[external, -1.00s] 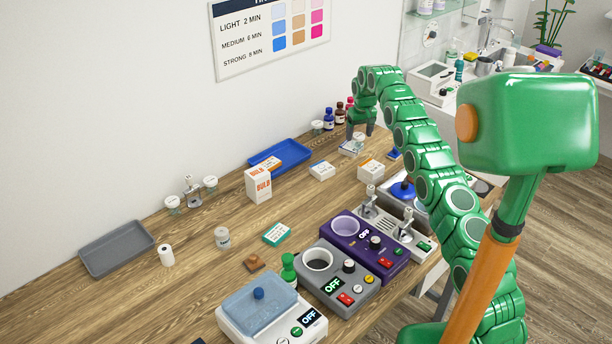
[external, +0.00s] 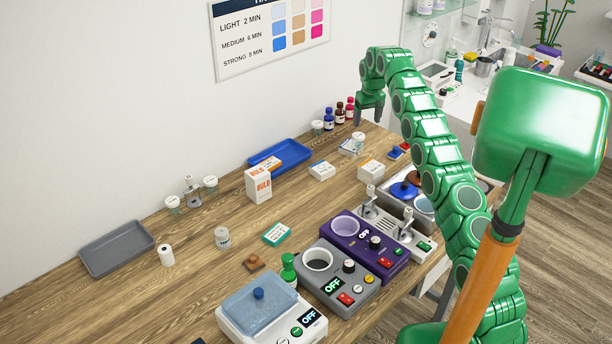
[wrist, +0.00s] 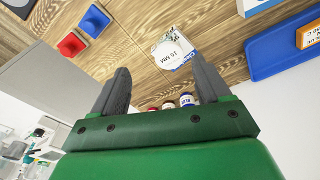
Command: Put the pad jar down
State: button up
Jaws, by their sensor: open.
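My gripper (external: 369,112) is open and empty, raised above the far end of the wooden table. In the wrist view my gripper (wrist: 158,78) has its two fingers wide apart with nothing between them. Just below it stands a small white-topped item (external: 358,136), perhaps a jar, against a white and blue box (external: 350,147). Several small clear jars with pale lids stand on the table: one near the middle (external: 222,238), two by the wall (external: 173,205) (external: 210,184), one near the bottles (external: 317,127). I cannot tell which is the pad jar.
A blue tray (external: 292,149), an orange and white bulb box (external: 258,185) and dark bottles (external: 340,114) stand near the wall. A grey tray (external: 93,262) lies at the left. Heater units (external: 362,243) fill the front edge.

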jog(key=s+d+r+m+g, duration=0.1)
jog(key=s+d+r, duration=0.35)
jog(key=s, duration=0.45)
jog(key=s+d+r, duration=0.3)
jog(key=s+d, duration=0.2)
jog(key=s, duration=0.3)
jog(key=s+d+r+m+g, duration=0.1)
jog(key=s+d+r, duration=0.35)
jog(key=s, duration=0.45)
jog(key=s+d+f, duration=0.2)
jog(key=s+d, duration=0.1)
jog(key=s, duration=0.9)
jog(key=s+d+f+m, duration=0.1)
jog(key=s+d+f, duration=0.1)
jog(key=s, duration=1.1)
jog(key=s+d+f+m+g, duration=0.1)
jog(key=s+d+f, duration=0.2)
jog(key=s, duration=1)
jog(key=shift+d+f, duration=0.35)
jog(key=shift+f, duration=0.3)
